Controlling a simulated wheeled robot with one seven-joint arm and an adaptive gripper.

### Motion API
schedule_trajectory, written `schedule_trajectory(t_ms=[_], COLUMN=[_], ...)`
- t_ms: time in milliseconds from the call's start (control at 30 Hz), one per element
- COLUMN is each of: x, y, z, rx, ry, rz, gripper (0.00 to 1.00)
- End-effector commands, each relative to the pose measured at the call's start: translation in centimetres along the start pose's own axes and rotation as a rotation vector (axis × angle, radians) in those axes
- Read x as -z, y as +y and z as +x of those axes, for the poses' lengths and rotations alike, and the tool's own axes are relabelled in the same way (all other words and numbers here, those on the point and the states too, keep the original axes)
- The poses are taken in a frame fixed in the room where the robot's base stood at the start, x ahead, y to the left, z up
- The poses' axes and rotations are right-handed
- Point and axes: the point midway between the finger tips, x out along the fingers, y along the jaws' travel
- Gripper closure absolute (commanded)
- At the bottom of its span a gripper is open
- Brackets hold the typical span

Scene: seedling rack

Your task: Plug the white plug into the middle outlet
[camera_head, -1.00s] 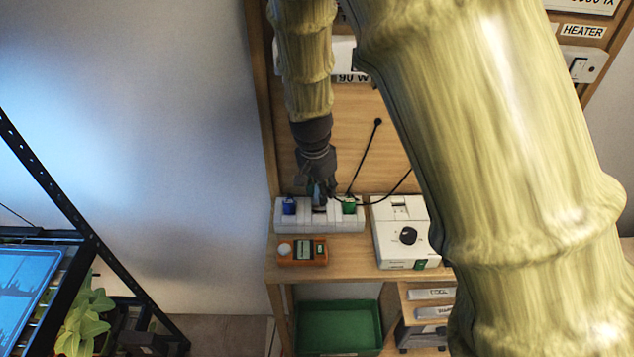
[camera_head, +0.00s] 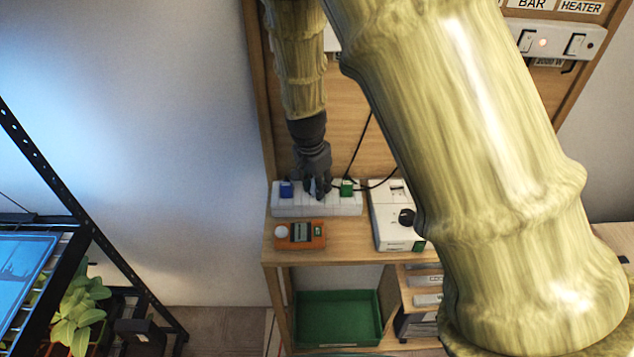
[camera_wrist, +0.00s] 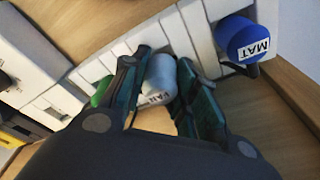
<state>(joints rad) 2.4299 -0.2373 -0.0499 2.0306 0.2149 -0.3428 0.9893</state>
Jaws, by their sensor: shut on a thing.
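The white plug (camera_wrist: 158,80), with a label partly readable, sits between the two fingers of my gripper (camera_wrist: 160,95) in the wrist view. My gripper (camera_head: 318,193) is shut on it, over the middle of the white outlet strip (camera_head: 345,207). In the head view the fingers hide the plug and the middle outlet. The blue plug (camera_head: 286,189) is in the strip to the left, and the green plug (camera_head: 346,188) is to the right. In the wrist view the blue plug (camera_wrist: 243,40) reads MAT. I cannot tell whether the white plug is seated.
An orange meter (camera_head: 300,234) lies in front of the strip on the wooden shelf (camera_head: 345,243). A white box with a black knob (camera_head: 392,215) stands to the right. Dark cables run behind the green plug. A green tray (camera_head: 337,318) is below, and a plant rack stands left.

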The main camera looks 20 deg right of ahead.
Motion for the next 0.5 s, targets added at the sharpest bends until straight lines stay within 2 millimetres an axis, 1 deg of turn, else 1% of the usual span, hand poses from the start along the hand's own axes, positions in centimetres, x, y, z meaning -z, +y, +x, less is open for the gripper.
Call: schedule_trajectory(t_ms=[33, 267, 300, 433, 500], x=[-0.25, -0.42, -0.45, -0.53, -0.55], y=[-0.07, 0.05, 0.07, 0.12, 0.13], z=[0.64, 0.84, 0.88, 0.95, 0.94], rx=[0.001, -0.002, -0.002, -0.004, -0.004], ry=[-0.001, -0.003, -0.004, -0.005, -0.005], rz=[-0.001, -0.002, -0.002, -0.002, -0.002], gripper=[1.0, 1.0, 0.7, 0.46, 0.46])
